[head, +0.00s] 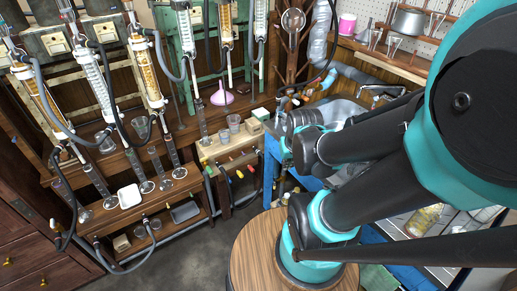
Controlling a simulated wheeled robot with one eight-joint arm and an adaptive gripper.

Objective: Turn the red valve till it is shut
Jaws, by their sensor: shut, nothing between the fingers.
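Glass columns with hoses (147,70) stand along the wooden racks at left and back. Beakers (234,122) and a pink funnel (222,95) are near the bench. A sink (340,112) is behind my arm. Grey floor (195,250) is clear in front of the bench.

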